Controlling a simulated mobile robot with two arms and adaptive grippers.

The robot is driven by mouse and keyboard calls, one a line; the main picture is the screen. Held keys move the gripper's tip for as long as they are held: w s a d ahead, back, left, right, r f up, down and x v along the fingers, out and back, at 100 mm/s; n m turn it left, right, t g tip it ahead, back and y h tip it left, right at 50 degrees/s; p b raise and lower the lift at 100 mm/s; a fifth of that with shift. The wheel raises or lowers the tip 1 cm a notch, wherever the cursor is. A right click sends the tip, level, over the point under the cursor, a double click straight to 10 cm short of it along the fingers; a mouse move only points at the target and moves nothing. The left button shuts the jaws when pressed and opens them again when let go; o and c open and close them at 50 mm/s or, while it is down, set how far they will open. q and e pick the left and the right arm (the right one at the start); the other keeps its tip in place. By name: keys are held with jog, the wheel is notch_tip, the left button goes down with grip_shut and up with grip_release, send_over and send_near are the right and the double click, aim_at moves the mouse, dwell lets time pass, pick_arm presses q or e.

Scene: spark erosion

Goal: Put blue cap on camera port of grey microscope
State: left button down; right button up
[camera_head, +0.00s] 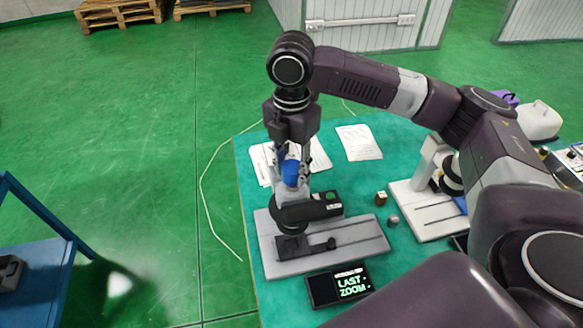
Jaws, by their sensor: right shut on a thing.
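My right gripper (291,158) points down at the left part of the table, shut on the blue cap (290,173). The grey microscope (330,242) stands right below it, with a flat grey base and a dark head (306,208). The cap is at the top of the microscope head in this view. I cannot tell whether it touches the camera port, which is hidden behind the cap and gripper. My left gripper is not in view.
A second, white microscope (413,213) stands to the right, partly behind my arm. A black display (339,285) lies in front of the grey base. Small pieces (381,198) sit between the microscopes. Papers (359,142) lie at the back of the green table.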

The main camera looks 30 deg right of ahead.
jog(key=shift+f, duration=1.05)
dwell(0.8)
jog(key=o, duration=1.1)
jog(key=o, duration=0.5)
jog(key=shift+c, duration=0.2)
jog(key=shift+r, duration=0.15)
jog(key=shift+r, duration=3.35)
